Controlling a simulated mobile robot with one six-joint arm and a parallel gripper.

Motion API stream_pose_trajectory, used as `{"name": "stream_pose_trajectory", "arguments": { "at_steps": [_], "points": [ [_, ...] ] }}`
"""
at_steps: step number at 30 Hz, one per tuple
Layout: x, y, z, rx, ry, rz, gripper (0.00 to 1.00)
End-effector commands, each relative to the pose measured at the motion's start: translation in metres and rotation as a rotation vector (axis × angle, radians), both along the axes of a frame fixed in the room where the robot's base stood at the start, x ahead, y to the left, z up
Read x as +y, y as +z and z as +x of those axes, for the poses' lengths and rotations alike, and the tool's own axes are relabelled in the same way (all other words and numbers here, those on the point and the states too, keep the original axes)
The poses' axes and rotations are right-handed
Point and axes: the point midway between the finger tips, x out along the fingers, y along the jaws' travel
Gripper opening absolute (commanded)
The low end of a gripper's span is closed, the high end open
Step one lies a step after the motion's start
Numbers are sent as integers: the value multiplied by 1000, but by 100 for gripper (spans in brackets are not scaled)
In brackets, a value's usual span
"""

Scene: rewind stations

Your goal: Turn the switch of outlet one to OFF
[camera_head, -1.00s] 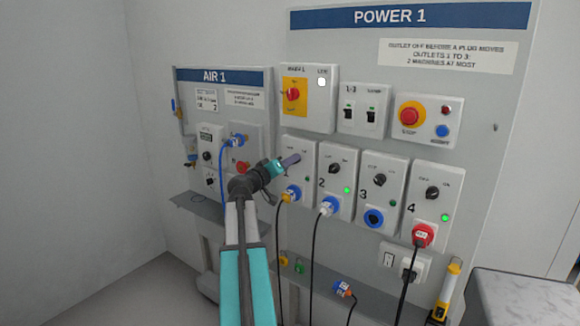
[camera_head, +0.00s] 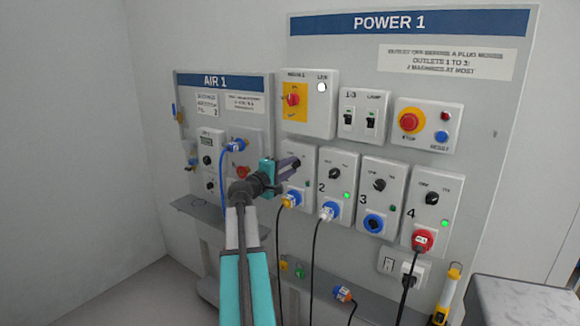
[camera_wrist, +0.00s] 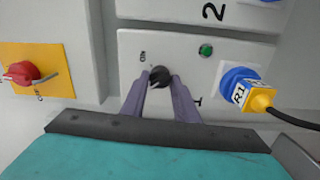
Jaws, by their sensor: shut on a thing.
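Outlet one (camera_head: 302,203) is a light grey box, left of the row of outlets. In the wrist view it appears turned sideways, with its "1" partly covered by a finger. Its black rotary switch (camera_wrist: 160,76) sits between my purple fingertips. My gripper (camera_head: 294,164) is shut on this switch, and its fingers hide most of it in the head view. An "ON" or "OFF" mark (camera_wrist: 143,57) shows beside the knob, too small to read surely. The outlet's green lamp (camera_wrist: 206,50) looks dark. A blue plug with a yellow part marked R1 (camera_wrist: 240,88) is in the outlet.
Outlet two (camera_head: 336,182) stands close on the right with a lit green lamp. Outlets three (camera_head: 381,195) and four (camera_head: 431,205) follow. A red main switch (camera_head: 292,100) is above. The air panel (camera_head: 220,82) is at left. Cables hang below the outlets.

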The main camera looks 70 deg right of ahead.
Motion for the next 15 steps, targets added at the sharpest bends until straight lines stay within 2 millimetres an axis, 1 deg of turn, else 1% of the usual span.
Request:
{"name": "stream_pose_trajectory", "arguments": {
  "at_steps": [6,15],
  "points": [
    [0,-1,-1,67,-3,20,5],
    [0,-2,-1,85,-3,25,5]
  ]
}}
